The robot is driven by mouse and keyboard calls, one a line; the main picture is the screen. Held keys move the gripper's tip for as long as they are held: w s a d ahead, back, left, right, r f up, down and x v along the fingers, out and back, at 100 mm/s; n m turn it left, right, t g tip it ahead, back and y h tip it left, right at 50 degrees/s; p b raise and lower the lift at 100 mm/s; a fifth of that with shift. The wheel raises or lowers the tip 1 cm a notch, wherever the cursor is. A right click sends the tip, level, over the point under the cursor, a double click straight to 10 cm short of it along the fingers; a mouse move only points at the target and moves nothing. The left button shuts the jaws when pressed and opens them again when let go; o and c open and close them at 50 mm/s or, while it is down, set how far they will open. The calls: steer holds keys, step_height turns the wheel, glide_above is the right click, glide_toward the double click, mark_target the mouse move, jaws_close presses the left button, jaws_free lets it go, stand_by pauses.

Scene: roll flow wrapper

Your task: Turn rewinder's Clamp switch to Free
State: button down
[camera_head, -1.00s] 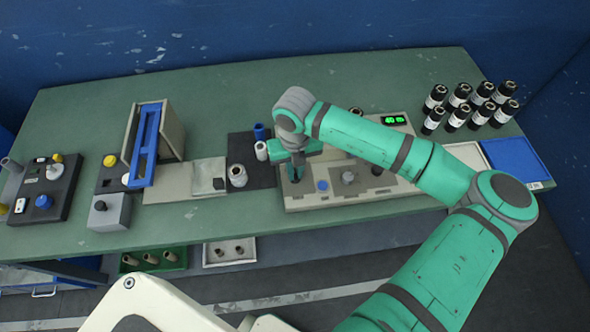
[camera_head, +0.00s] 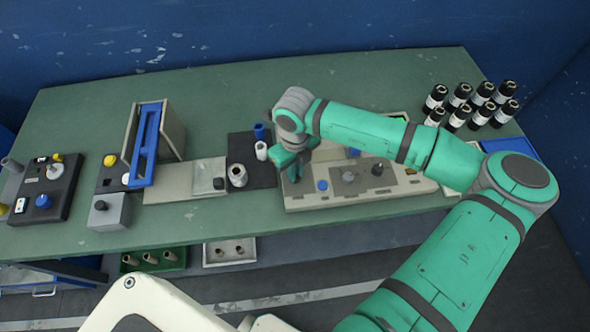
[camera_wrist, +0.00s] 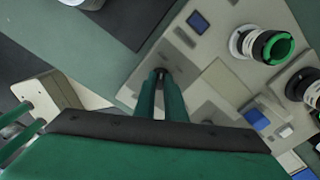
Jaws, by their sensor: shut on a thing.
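The rewinder is most likely the light grey panel (camera_head: 330,198) near the bench's right front; it also shows in the wrist view (camera_wrist: 225,80). My gripper (camera_head: 293,174) points down over the panel's left end. In the wrist view my gripper's two green fingers (camera_wrist: 160,88) are close together, shut on a small dark knob (camera_wrist: 159,71), which I take for the Clamp switch. The fingers hide most of the knob, and I cannot read its labels or position.
A dark mat (camera_head: 243,150) with a white bottle-like piece (camera_head: 238,176) is left of the panel. Several black rolls (camera_head: 460,95) stand at the back right. A blue-framed unit (camera_head: 145,145) stands further left. My arm crosses above the panel.

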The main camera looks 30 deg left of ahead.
steer(key=shift+r, duration=0.1)
steer(key=c, duration=1.8)
jaws_free()
step_height(320, 180, up, 11)
steer(key=shift+f, duration=0.15)
